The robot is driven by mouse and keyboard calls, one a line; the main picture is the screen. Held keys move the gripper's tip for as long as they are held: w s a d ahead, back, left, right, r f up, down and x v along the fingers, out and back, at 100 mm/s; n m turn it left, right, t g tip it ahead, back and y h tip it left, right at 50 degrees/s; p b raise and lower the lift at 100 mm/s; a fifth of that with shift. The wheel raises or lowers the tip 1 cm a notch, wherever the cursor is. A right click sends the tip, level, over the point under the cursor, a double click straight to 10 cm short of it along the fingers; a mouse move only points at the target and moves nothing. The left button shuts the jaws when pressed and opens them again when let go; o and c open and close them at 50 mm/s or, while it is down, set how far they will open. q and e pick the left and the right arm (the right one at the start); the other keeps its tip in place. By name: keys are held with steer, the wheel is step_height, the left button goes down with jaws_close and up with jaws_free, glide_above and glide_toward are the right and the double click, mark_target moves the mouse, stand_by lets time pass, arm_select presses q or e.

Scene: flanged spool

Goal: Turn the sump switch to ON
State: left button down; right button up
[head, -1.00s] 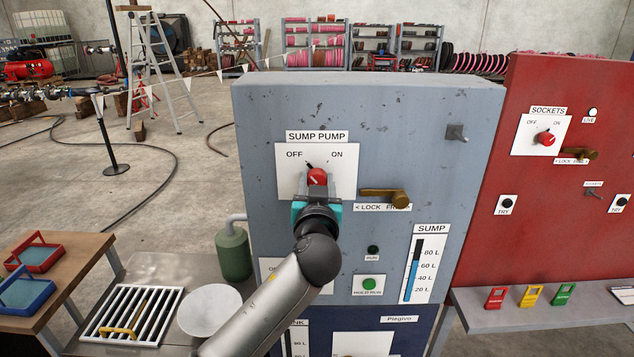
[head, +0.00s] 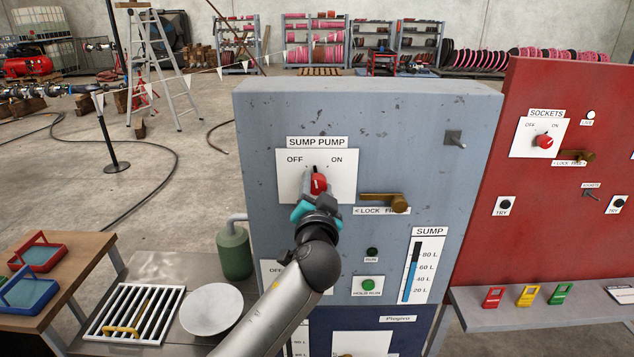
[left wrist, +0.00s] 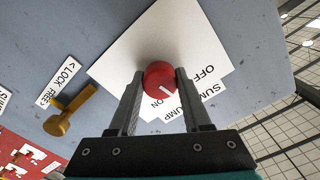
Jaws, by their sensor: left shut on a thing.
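The sump switch is a red knob (head: 319,184) on a white plate (head: 346,163) labelled SUMP PUMP, with OFF at upper left and ON at upper right. My left gripper (head: 315,191) is shut on the knob, coming from below and slightly tilted. In the left wrist view the two fingers (left wrist: 160,82) stand on either side of the red knob (left wrist: 158,75). The fingers partly hide the plate's lower part. My right gripper is in neither view.
The grey cabinet (head: 410,120) carries a green button (head: 368,285) and a SUMP gauge (head: 412,272) lower down. A red cabinet (head: 500,240) stands to the right.

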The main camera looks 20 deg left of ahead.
arm_select(q)
steer(key=m+p, duration=0.2)
steer(key=m, duration=0.3)
steer(key=shift+r+m+p, duration=0.1)
steer(key=shift+m+p, duration=1.2)
steer(key=shift+m, duration=1.2)
steer(key=shift+c, duration=1.8)
jaws_free()
steer(key=b+v, duration=0.2)
steer(key=v, duration=1.3)
steer(key=shift+s, duration=0.15)
